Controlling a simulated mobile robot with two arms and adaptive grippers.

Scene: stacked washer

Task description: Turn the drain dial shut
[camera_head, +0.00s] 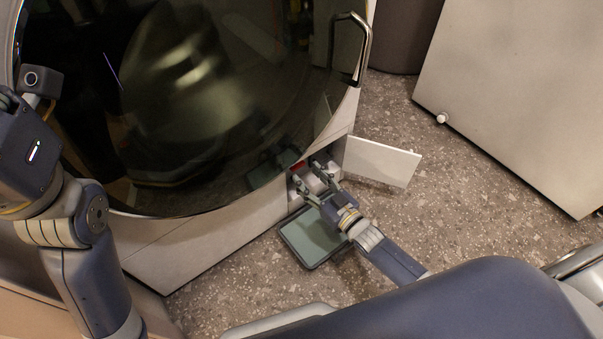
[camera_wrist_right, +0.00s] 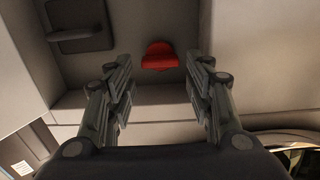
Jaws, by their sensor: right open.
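The red drain dial (camera_wrist_right: 160,57) sits on the back wall of a recess low in the washer. In the right wrist view it lies ahead of my fingertips, centred in the gap between them and apart from both. In the head view only a bit of the red dial (camera_head: 297,166) shows beside my gripper. My right gripper (camera_head: 316,181) is open and empty at the recess opening; in the wrist view its two fingers (camera_wrist_right: 160,75) stand wide apart. My left arm shows at the left of the head view, but its gripper fingers cannot be made out.
The white drain flap (camera_head: 383,161) stands open to the right of the recess. A shallow green tray (camera_head: 312,238) lies on the floor below. The big round washer door (camera_head: 190,90) is above. A dark handle-like part (camera_wrist_right: 80,38) is left of the dial.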

